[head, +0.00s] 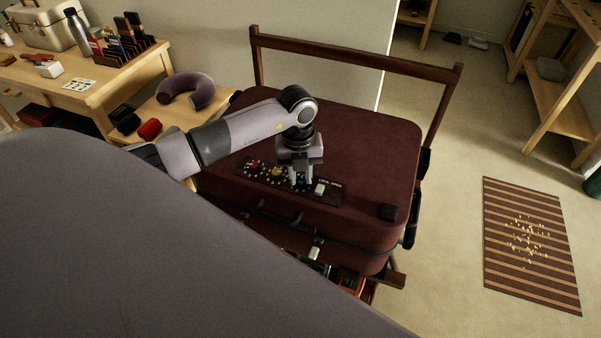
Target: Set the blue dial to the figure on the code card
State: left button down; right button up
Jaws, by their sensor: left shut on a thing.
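The dark red suitcase (365,140) lies flat on a wooden rack, with a black lock panel (328,197) along its near edge. The panel carries a red dial (253,166), a yellow dial (277,171), a blue dial (301,182) and a white block (319,188) at its right. My left gripper (301,182) points down over the panel and is shut on the blue dial, its fingers covering most of it. The dial's setting cannot be read. A small white card (80,85) with coloured marks lies on the left table; its figures are too small to read. My right gripper is not in view.
The left bench holds a grey neck pillow (186,91) and a red rolled item (149,129). A striped mat (500,255) with scattered bits lies on the floor at right.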

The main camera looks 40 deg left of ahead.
pick_arm(q)
jog(key=m+b, duration=0.1)
jog(key=m, duration=0.3)
jog(key=shift+b, duration=0.4)
jog(key=m+b, duration=0.2)
jog(key=m, duration=0.2)
jog(key=shift+f+m, duration=0.1)
jog(key=shift+m, duration=0.3)
jog(key=m+b, duration=0.1)
jog(key=m, duration=0.2)
jog(key=shift+w, duration=0.1)
jog(key=shift+m+b, duration=0.45)
jog(key=shift+m, duration=0.45)
jog(key=c, duration=0.9)
grip_release()
